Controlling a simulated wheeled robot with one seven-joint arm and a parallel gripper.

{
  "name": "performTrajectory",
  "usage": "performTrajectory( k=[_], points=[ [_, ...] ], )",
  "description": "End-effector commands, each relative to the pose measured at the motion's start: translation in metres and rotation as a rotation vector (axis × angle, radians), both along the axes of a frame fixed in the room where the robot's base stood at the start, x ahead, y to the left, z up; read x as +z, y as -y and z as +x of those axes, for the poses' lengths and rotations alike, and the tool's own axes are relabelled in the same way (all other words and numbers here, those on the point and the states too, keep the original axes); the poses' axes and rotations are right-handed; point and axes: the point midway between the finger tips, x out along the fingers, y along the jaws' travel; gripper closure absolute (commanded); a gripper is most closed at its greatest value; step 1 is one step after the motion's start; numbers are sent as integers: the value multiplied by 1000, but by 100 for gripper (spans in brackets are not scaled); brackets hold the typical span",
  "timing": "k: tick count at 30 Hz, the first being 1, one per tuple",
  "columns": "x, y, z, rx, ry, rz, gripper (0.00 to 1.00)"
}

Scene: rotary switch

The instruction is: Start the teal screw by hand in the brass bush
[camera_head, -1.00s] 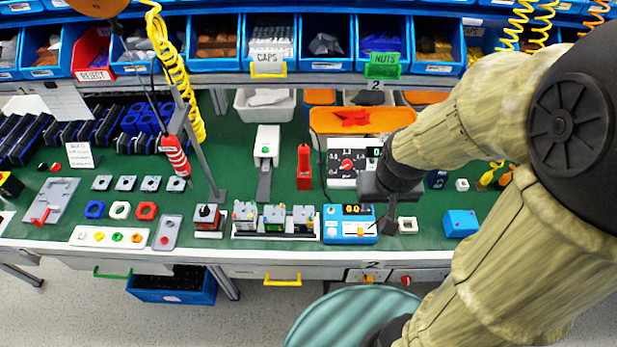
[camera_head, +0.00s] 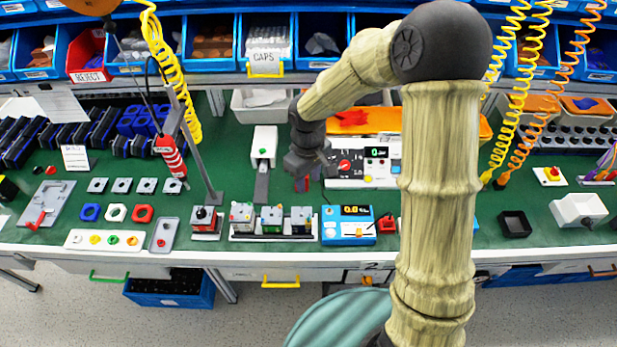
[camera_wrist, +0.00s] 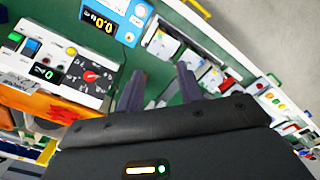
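My gripper (camera_head: 312,178) hangs over the green bench top, just right of a white device with a grey strip. In the wrist view its two dark fingers (camera_wrist: 161,82) stand apart with nothing visible between them. Three small switch-like units (camera_head: 272,220) sit in a row on a rail, nearer the front edge than my gripper. They also show beyond the fingers in the wrist view. I cannot make out the teal screw or the brass bush in either view; they are too small to tell or hidden.
A blue instrument (camera_head: 347,226) with a yellow display stands right of the rail. A white panel with a red dial (camera_head: 345,167) stands behind it. My arm covers part of the bench at right.

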Motion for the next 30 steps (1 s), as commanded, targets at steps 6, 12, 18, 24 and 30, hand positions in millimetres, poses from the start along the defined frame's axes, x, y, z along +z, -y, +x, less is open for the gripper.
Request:
performTrajectory(
  k=[6,12,18,24,30],
  points=[
    [-1,0,0,-2,0,0,63],
    [-15,0,-1,-2,-2,-1,63],
    [-45,1,-1,-1,-4,-1,63],
    [-78,0,-1,-1,-4,-1,63],
    [-110,0,-1,-2,-3,-1,63]
  ],
)
